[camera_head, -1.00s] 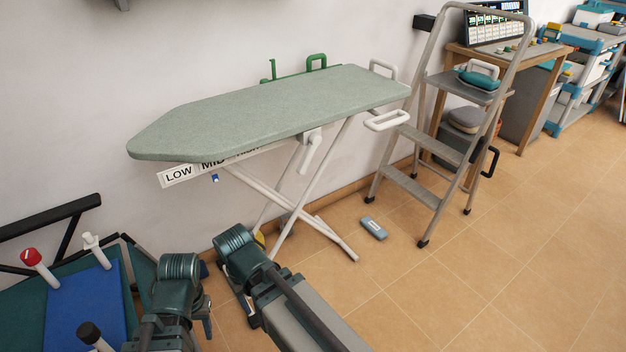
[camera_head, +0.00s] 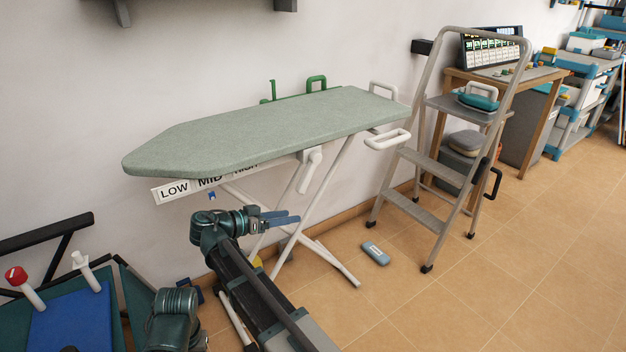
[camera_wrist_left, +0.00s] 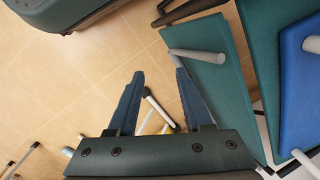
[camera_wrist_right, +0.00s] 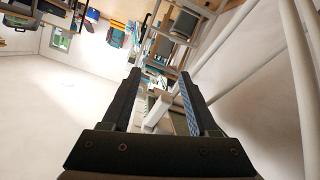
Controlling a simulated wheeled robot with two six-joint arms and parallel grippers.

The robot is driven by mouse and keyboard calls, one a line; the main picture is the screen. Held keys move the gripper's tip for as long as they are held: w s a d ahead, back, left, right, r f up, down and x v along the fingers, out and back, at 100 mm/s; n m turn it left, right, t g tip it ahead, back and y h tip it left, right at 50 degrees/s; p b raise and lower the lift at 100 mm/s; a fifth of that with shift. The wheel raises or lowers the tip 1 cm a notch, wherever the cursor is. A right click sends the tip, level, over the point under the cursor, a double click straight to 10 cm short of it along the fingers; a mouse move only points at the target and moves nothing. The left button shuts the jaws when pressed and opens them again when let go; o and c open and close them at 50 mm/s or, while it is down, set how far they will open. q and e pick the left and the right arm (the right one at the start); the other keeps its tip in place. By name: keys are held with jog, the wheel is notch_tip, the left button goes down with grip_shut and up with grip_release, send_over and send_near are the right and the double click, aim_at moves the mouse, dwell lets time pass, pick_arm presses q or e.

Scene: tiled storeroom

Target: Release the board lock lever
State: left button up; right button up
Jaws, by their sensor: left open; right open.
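The ironing board (camera_head: 265,130) has a grey-green top and stands along the wall on crossed pale legs. The white lock lever (camera_head: 310,170) hangs under the board, right of a strip (camera_head: 186,188) reading LOW, MID and a partly hidden third word. My right gripper (camera_head: 287,219) is open under the board, pointing right, lower and to the left of the lever, apart from it. In the right wrist view its open jaws (camera_wrist_right: 160,78) hold nothing; I cannot tell whether the pale bar beyond them is the lever. My left gripper (camera_wrist_left: 160,74) is open and empty above the floor.
A grey step ladder (camera_head: 420,213) stands right of the board. A small blue-grey object (camera_head: 375,254) lies on the tiles. A blue panel (camera_head: 70,322) with upright handles is at lower left. Open floor lies in the right foreground.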

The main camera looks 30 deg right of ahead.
aim_at(308, 174)
jog(key=w+a+r+m+h, duration=0.3)
jog(key=r, duration=0.3)
jog(key=w+d, duration=0.2)
jog(key=d, duration=1.2)
jog(key=shift+t, duration=0.4)
jog(key=shift+r, duration=0.1)
grip_shut()
dwell(0.5)
